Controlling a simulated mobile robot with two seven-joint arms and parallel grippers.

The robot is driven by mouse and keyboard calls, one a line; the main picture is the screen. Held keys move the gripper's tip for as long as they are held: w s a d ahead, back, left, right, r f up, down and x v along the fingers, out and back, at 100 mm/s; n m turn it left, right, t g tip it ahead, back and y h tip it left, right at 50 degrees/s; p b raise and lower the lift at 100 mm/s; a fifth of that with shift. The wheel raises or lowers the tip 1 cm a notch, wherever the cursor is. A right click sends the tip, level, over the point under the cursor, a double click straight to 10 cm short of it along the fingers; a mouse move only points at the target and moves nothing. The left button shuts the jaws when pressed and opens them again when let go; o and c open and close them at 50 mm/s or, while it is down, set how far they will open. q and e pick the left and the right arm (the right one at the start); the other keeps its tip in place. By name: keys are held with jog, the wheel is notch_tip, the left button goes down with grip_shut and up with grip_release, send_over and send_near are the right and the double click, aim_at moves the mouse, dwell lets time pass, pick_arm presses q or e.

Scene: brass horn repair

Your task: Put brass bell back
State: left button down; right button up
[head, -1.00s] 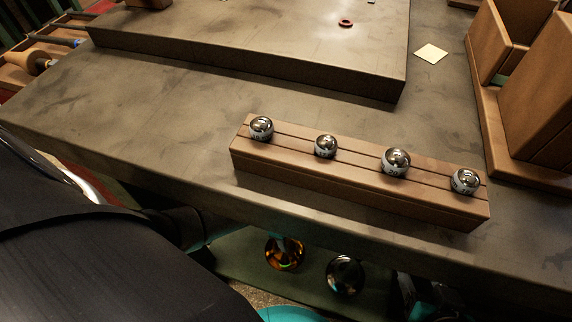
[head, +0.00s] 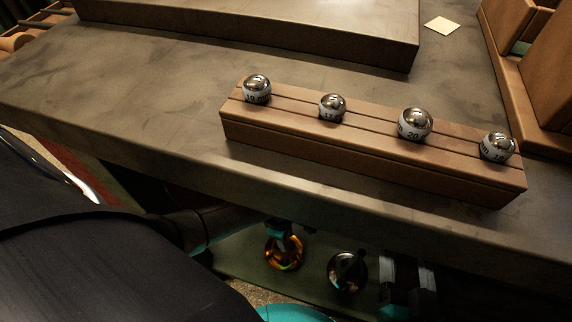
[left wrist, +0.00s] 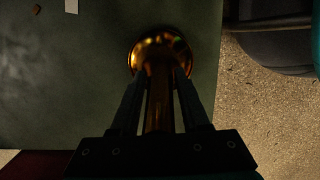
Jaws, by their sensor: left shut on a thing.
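The brass bell (left wrist: 160,46) shows in the left wrist view as a golden flared round piece with a narrower stem running back between my fingers. My left gripper (left wrist: 160,78) is shut on it, with one dark finger on each side of the stem. In the head view the bell (head: 284,254) is a small orange-gold shape below the bench's front edge. My left gripper (head: 278,230) is just above it, dark and partly hidden by shadow and my arm. A dark green surface (left wrist: 70,100) lies beneath the bell.
A wooden rack (head: 360,160) with several numbered steel balls stands near the front of the grey bench (head: 120,110). A raised slab (head: 250,30) lies behind it, wooden holders (head: 535,90) at right.

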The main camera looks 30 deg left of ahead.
pick_arm(q)
jog(key=shift+f, duration=0.65)
dwell(0.4)
jog(key=shift+c, duration=1.5)
grip_release()
